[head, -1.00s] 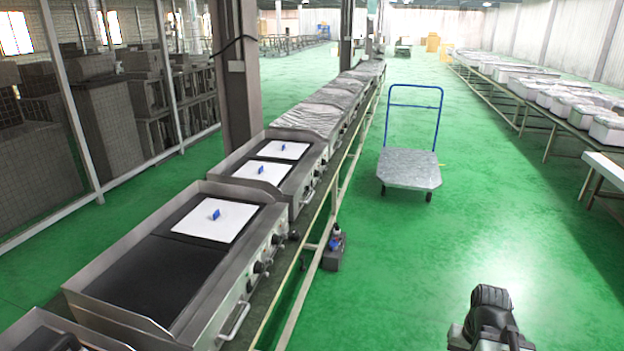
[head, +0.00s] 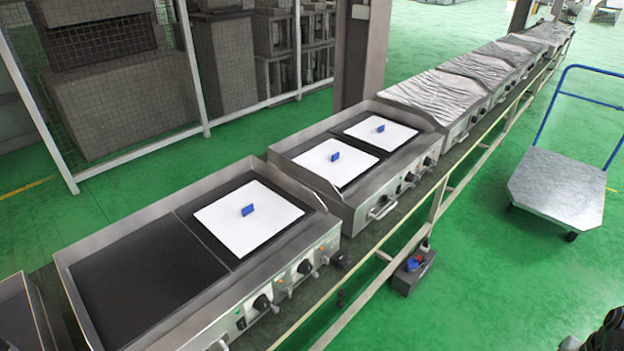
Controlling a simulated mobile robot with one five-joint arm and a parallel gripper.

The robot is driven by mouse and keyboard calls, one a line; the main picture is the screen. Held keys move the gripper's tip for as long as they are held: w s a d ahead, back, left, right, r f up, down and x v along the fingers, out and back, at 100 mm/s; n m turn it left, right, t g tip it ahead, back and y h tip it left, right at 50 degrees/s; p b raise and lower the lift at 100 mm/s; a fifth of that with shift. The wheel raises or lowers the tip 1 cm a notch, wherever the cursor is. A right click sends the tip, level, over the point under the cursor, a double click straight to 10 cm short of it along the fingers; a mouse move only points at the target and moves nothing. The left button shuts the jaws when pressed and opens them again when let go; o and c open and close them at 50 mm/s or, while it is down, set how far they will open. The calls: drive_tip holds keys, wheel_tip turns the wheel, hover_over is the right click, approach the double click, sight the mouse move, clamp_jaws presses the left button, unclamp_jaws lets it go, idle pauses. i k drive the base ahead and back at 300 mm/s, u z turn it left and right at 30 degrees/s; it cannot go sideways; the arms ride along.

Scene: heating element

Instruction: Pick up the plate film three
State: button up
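Three white square plate films, each with a small upright blue tab, lie flat on dark griddle plates. The nearest film (head: 268,230) is on the right half of the nearest griddle (head: 160,215). The middle film (head: 318,176) and the far film (head: 400,140) lie side by side on the second griddle (head: 305,150). No label shows which one is three. A dark part of my arm shows in the bottom right corner, well right of the films. My gripper's fingers cannot be seen.
The griddles stand in a row on a long bench, the farther ones under grey wrapping (head: 440,92). A flat trolley (head: 558,188) with a blue handle stands at right. A dark toolbox (head: 413,272) is beside the bench. Green floor (head: 480,290) is open between bench and trolley.

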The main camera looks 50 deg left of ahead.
sight(244, 218)
drive_tip(key=i, duration=2.4)
drive_tip(key=u, duration=4.95)
drive_tip(key=i, duration=1)
